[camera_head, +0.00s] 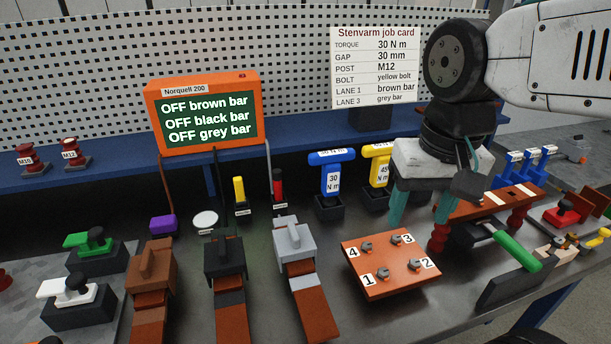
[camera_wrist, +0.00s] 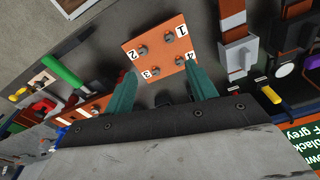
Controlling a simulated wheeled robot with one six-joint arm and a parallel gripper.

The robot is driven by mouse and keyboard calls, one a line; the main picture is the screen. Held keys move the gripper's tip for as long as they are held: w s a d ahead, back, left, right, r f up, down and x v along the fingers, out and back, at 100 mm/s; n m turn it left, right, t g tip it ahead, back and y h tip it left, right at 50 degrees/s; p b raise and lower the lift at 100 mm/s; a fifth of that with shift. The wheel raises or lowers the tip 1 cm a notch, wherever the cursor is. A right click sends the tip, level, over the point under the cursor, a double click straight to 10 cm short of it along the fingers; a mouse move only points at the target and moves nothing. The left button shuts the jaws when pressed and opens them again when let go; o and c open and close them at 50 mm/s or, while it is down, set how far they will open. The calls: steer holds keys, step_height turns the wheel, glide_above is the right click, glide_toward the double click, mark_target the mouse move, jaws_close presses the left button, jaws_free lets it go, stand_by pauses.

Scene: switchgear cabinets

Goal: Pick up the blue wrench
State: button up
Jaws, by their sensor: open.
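The blue wrench (camera_head: 331,170) is a T-handled tool with a white "30 N m" label. It stands upright in a black holder in front of the blue shelf, near the middle of the head view. I cannot make it out in the wrist view. My gripper (camera_head: 421,214) is open and empty, with its teal fingers pointing down, to the right of the blue wrench and apart from it. In the wrist view the open fingers (camera_wrist: 162,76) have the numbered plate beyond them.
A yellow wrench (camera_head: 378,163) labelled 45 stands close right of the blue one, partly hidden by my gripper. The orange-brown plate (camera_head: 377,285) with several bolts lies in front. The grey-handled bar block (camera_head: 293,245) stands left of it. An orange display (camera_head: 203,112) sits on the shelf.

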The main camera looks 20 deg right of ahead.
steer(key=w+a+r+m, duration=0.1)
steer(key=w+r+m, duration=0.2)
steer(key=w+m, duration=0.7)
steer(key=m+g, duration=0.1)
steer(key=m, duration=0.4)
glide_above(332, 162)
steer(key=w, duration=0.1)
steer(key=f, duration=0.3)
steer(key=shift+w+d, duration=0.15)
steer(key=shift+d, duration=0.25)
steer(key=f, duration=0.7)
steer(key=shift+a+f, duration=0.2)
steer(key=shift+f, duration=0.1)
jaws_close()
